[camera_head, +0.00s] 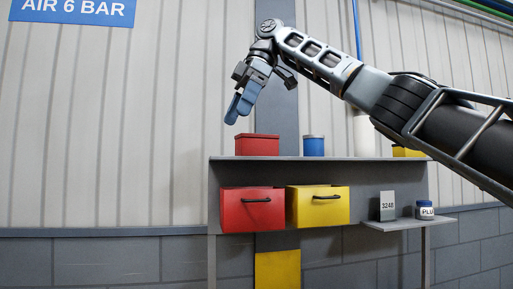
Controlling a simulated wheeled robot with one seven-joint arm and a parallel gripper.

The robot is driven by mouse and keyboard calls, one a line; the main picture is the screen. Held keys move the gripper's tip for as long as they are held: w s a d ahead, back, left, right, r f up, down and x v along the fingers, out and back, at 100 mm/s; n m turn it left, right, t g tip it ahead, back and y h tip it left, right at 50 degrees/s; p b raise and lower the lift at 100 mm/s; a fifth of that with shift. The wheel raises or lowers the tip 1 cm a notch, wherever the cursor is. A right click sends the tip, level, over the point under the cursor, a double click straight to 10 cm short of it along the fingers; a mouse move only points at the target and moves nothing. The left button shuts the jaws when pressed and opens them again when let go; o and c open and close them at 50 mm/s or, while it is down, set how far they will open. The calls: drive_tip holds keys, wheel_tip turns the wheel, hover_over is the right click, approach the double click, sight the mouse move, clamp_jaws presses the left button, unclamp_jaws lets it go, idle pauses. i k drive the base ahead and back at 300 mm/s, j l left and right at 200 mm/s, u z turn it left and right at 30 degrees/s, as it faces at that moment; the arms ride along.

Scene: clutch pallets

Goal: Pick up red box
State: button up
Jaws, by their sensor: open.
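A red box (257,145) with a lid stands on the top of a grey shelf unit (330,159), near its left end. My gripper (239,107), with blue fingers pointing down and to the left, is in the air above the red box's left part. A gap shows between the fingertips and the box, and the fingers look empty. How far apart the fingers are is hard to see from this angle.
A blue can (313,146), a white cylinder (363,134) and a yellow box (407,152) share the shelf top. Red (252,209) and yellow (318,206) drawers sit below. A small side shelf holds a card (387,206) and a jar (425,210). A ribbed wall stands behind.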

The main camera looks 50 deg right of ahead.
sight(246, 143)
drive_tip(key=i+l, duration=0.15)
drive_tip(key=l, duration=0.15)
drive_tip(key=i+l, duration=0.1)
drive_tip(key=l, duration=0.25)
drive_tip(key=i+l, duration=0.15)
drive_tip(key=l, duration=0.15)
drive_tip(key=i+l, duration=0.15)
drive_tip(key=l, duration=0.15)
